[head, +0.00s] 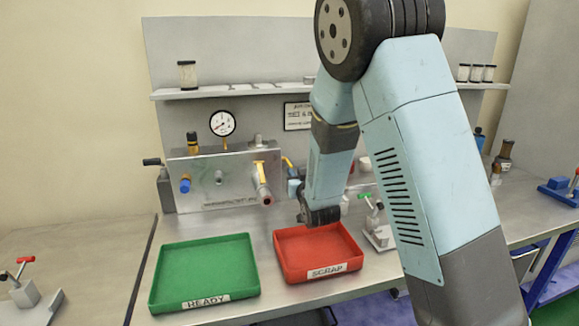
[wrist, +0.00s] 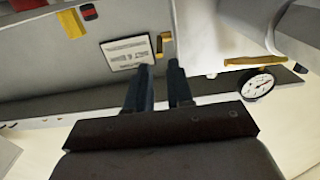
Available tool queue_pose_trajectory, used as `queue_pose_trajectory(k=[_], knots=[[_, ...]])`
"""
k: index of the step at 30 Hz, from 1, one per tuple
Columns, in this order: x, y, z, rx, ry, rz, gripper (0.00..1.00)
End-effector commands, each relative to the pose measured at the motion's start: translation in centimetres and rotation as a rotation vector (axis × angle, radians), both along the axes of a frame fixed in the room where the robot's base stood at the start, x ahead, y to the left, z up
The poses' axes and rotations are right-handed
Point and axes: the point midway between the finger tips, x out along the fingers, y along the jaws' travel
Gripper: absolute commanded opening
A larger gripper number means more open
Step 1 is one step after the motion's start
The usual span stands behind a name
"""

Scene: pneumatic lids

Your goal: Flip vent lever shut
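A grey metal valve block (head: 222,168) stands at the back of the bench. A yellow handle (head: 288,162) shows at its right end, beside my arm; I cannot tell for sure that it is the vent lever. In the wrist view a small yellow piece (wrist: 167,43) lies just beyond the fingertips, beside a white sign (wrist: 128,53). My gripper (wrist: 157,68) shows two dark fingers apart, with a gap and nothing seen between them. It seems short of the yellow piece, with contact unclear. In the head view my arm hides most of the gripper.
A round gauge (head: 222,123) sits above the block, and a pipe with a red end (head: 264,190) sticks out from its front. A green tray (head: 205,270) and a red tray (head: 318,250) lie in front. A shelf (head: 240,91) with jars runs behind.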

Motion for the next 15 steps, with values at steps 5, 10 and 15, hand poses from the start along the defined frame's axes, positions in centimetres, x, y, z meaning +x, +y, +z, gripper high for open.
queue_pose_trajectory(k=[5, 10, 15], knots=[[1.7, 0.5, 0.0, -0.001, -0.002, 0.0, 0.21], [4.1, 1.2, 0.0, -0.002, -0.002, 0.001, 0.21], [6.0, 1.7, 0.0, -0.001, -0.001, 0.0, 0.21]])
